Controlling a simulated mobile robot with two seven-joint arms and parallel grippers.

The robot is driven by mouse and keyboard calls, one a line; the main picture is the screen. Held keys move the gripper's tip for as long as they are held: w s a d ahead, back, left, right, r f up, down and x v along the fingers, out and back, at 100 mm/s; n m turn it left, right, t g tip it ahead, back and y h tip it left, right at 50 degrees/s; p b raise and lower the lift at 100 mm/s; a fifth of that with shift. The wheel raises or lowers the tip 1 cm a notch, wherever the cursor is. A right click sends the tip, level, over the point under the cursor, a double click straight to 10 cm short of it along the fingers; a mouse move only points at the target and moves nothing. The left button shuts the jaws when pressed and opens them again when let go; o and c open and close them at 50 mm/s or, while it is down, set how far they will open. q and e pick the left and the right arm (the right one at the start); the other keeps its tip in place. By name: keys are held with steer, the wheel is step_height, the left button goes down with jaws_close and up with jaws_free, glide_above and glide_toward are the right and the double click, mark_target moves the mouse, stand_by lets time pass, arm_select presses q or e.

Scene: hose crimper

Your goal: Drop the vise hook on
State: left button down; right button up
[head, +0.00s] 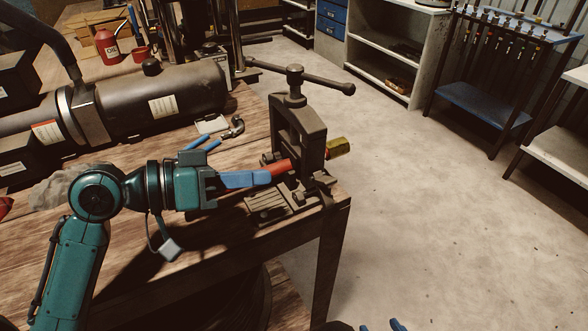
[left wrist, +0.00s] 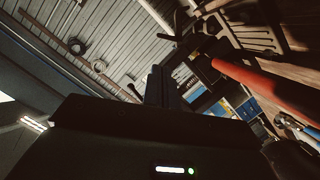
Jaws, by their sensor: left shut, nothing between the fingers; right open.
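The dark metal vise (head: 298,128) stands upright at the table's corner, its screw handle (head: 310,78) on top. A red hose piece (head: 281,169) lies in the vise, and a brass fitting (head: 338,148) sticks out on its right. The red hose also crosses the left wrist view (left wrist: 265,85). My left gripper (head: 268,177) is shut and empty beside the vise's left side, its blue fingers overlapping the hose in the picture. I cannot tell if they touch. The vise hook is not clearly made out. My right gripper (head: 384,326) is open, only its blue tips showing at the bottom edge.
A large dark cylinder (head: 150,103) lies on the wooden table (head: 130,236) behind my left arm. A blue-handled tool (head: 217,138) lies left of the vise. A red oil can (head: 107,45) stands at the back. The floor to the right is clear.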

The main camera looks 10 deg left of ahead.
mark_target(311, 172)
arm_select(q)
steer(key=x, duration=0.8)
steer(key=shift+w+d+f+b, duration=0.1)
steer(key=shift+b, duration=0.2)
steer(key=shift+w+d+f, duration=0.1)
steer(key=shift+w+d, duration=0.2)
steer(key=shift+d, duration=0.3)
arm_select(e)
steer(key=shift+w+a, duration=0.1)
steer(key=shift+a, duration=0.05)
arm_select(q)
steer(key=shift+w, duration=0.1)
arm_select(e)
steer(key=shift+f, duration=0.1)
